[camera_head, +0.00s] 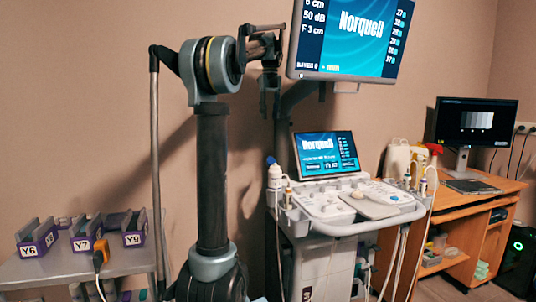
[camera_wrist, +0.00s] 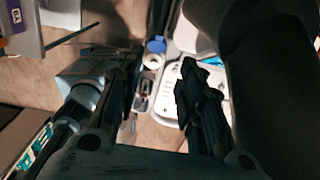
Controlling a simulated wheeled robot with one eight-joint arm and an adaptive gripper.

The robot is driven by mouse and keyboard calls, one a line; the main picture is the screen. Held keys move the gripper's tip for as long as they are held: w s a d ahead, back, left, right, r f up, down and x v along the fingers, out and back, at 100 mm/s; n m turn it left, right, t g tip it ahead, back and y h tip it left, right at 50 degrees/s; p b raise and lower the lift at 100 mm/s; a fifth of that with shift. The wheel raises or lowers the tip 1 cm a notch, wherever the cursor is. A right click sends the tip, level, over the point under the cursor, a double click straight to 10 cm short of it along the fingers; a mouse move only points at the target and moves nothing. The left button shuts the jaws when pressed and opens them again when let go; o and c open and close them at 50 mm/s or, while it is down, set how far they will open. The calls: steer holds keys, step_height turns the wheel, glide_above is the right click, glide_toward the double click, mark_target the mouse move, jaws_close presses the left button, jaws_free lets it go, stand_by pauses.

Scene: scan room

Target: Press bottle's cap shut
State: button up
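A white bottle (camera_head: 275,178) with a blue cap (camera_head: 270,160) stands upright at the left end of the ultrasound cart. In the wrist view the blue cap (camera_wrist: 156,45) sits beside the bottle's round white top (camera_wrist: 153,61), so the cap looks flipped open. My gripper (camera_head: 269,112) hangs above the bottle, pointing down, with a clear gap between them. In the wrist view my gripper's (camera_wrist: 160,62) two dark fingers are spread apart with nothing held, and the bottle shows between them. The cap's hinge is too small to make out.
The ultrasound cart (camera_head: 345,222) carries a small screen (camera_head: 326,154) behind its panel, and a large monitor (camera_head: 350,38) hangs above right. A grey shelf (camera_head: 75,265) with labelled holders stands at left. A wooden desk (camera_head: 480,190) with a monitor is at right.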

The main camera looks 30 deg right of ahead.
mark_target(271, 161)
step_height(271, 161, down, 17)
steer(key=shift+r, duration=0.1)
stand_by(0.5)
steer(key=shift+c, duration=0.2)
jaws_close()
